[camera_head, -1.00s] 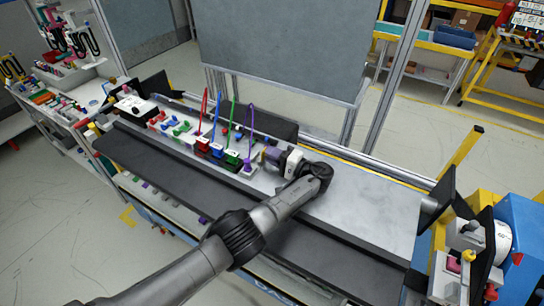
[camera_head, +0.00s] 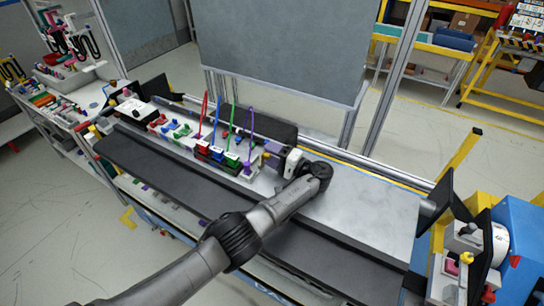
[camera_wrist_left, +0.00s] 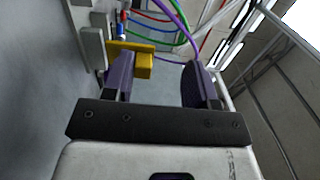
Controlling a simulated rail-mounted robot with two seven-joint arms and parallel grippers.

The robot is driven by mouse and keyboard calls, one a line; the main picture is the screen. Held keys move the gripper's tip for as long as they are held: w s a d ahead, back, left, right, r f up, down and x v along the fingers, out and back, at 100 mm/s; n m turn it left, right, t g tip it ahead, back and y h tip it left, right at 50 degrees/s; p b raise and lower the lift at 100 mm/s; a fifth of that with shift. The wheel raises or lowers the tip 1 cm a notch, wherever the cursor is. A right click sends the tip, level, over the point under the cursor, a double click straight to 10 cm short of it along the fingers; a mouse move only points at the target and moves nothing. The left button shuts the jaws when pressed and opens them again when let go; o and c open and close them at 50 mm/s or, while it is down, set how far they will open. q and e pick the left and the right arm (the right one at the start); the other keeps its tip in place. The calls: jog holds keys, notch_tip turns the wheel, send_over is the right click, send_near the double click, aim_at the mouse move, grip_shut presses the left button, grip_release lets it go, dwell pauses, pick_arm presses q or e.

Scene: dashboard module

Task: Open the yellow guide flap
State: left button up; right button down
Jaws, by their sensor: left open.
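The yellow guide flap (camera_wrist_left: 146,66) shows in the left wrist view as a small yellow block with a thin plate. It lies beyond the left finger, which covers part of it, and its right end shows in the gap between the fingers. My left gripper (camera_wrist_left: 160,74) is open, with its two purple fingers wide apart and nothing clamped between them. In the head view my left gripper (camera_head: 271,152) is at the right end of the dashboard module (camera_head: 215,160), near the purple cable. I cannot tell whether the finger touches the flap. The right gripper is out of view.
Red, blue, green and purple (camera_head: 251,130) cables stand up in loops from the module beside the gripper. A large grey panel (camera_head: 280,45) stands behind the bench. The metal bench top (camera_head: 370,210) right of the arm is clear. A blue machine (camera_head: 522,240) stands at the far right.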

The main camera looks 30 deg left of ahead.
pick_arm(q)
jog(key=shift+o, duration=0.6)
notch_tip(320, 180, up, 3)
jog(key=shift+f, duration=0.1)
jog(key=o, duration=0.5)
jog(key=shift+s+d+r, duration=0.1)
jog(key=shift+d+r, duration=0.15)
jog(key=shift+d, duration=0.2)
jog(key=shift+d+r, duration=0.2)
jog(key=shift+d, duration=0.25)
jog(key=shift+s+d+r, duration=0.1)
jog(key=shift+d+r, duration=0.45)
jog(key=shift+d, duration=0.3)
jog(key=c, duration=0.6)
jog(key=d+r, duration=0.1)
jog(key=d, duration=0.1)
jog(key=d+r, duration=0.2)
jog(key=d, duration=0.1)
jog(key=d+r, duration=0.1)
jog(key=d, duration=0.2)
jog(key=shift+s+r+p, duration=0.2)
jog(key=shift+p, duration=0.15)
